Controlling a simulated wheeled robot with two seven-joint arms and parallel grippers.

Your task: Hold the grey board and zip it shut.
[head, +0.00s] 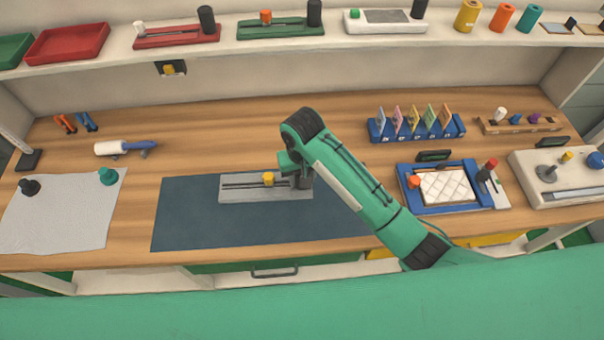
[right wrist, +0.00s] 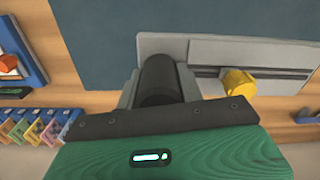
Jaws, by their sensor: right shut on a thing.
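The grey board (head: 235,193) lies on a dark blue mat, with a dark zip track running along it. A yellow zip pull (head: 268,179) stands on the track, right of the board's middle; it also shows in the right wrist view (right wrist: 238,82). My right gripper (head: 301,182) is at the board's right end. In the right wrist view, my right gripper (right wrist: 160,88) has its grey fingers around a black upright post (right wrist: 159,75) at the board's end. The yellow pull is beside the gripper, apart from it. My left gripper is not in view.
The dark blue mat (head: 185,215) is bare left of the board. A grey cloth (head: 60,220) with two knobs lies at far left. A blue tray (head: 410,195) and card rack (head: 375,130) stand at right. A shelf (head: 120,50) runs along the back.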

